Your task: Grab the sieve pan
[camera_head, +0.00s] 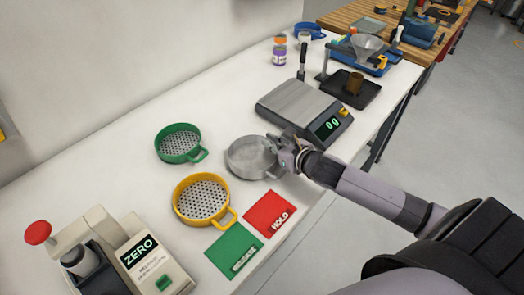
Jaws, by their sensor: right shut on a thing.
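A round grey metal pan (249,158) sits on the white bench in the middle of the camera_head view. Its floor looks solid, with no holes that I can make out. My right gripper (284,156) reaches in from the right and is shut on the pan's right side, at its rim or handle. The gripper hides that part, so the exact grip is unclear. I cannot tell whether the pan is lifted off the bench. My left gripper is not in view.
A green sieve (180,144) and a yellow sieve (202,199) stand left of the pan. Red (268,213) and green (234,250) cards lie in front. A scale (303,108) reading 0 g is behind. A ZERO device (140,255) stands front left.

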